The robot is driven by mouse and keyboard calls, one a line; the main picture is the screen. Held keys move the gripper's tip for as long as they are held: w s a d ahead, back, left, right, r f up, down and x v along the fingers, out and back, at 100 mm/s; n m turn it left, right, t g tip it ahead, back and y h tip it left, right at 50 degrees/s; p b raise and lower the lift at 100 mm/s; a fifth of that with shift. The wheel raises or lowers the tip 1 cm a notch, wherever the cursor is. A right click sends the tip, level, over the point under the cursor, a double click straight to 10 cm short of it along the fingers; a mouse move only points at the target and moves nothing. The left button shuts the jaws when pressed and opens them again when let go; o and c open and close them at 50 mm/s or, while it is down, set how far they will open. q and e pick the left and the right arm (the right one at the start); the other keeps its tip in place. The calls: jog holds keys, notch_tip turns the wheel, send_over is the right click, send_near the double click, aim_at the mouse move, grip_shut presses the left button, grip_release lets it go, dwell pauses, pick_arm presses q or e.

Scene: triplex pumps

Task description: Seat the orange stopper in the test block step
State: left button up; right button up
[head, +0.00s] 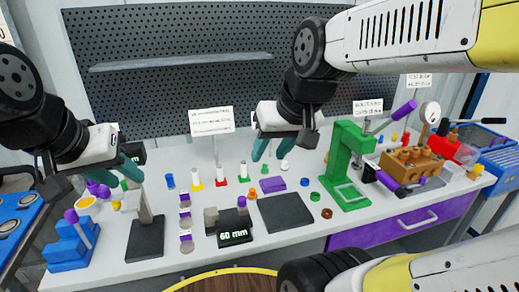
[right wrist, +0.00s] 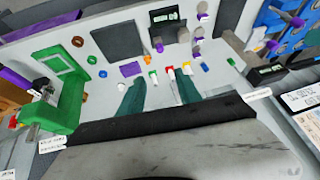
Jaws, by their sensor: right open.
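In the right wrist view this piece (right wrist: 154,74) shows between the fingertips. My right gripper (head: 270,152) is open and empty above the bench; its teal fingers also show in the right wrist view (right wrist: 159,80). The brown block with several upright cylinders (head: 412,166), beside a gauge, may be the test block. My left gripper (head: 125,165) hangs at the left; its finger gap is unclear.
A green press (head: 348,165) stands between my right gripper and the brown block. A dark pad (head: 286,213), small rings (head: 327,213) and a 60 mm display block (head: 234,235) lie in front. Red, yellow and green-based cylinders (head: 220,176) stand left. A perforated board is behind.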

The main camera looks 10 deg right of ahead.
jog(key=shift+o, duration=0.3)
jog(key=shift+s+a+t, duration=0.1)
jog(key=shift+s+t, duration=0.2)
jog(key=shift+s, duration=0.65)
jog(key=n+g+h, duration=0.2)
jog(key=n+g, duration=0.1)
jog(key=g, duration=0.3)
send_over(252, 189)
notch_tip(252, 189, down, 19)
jog(key=shift+s+r, duration=0.1)
notch_tip(252, 189, down, 8)
jog(key=shift+f, duration=0.15)
grip_shut()
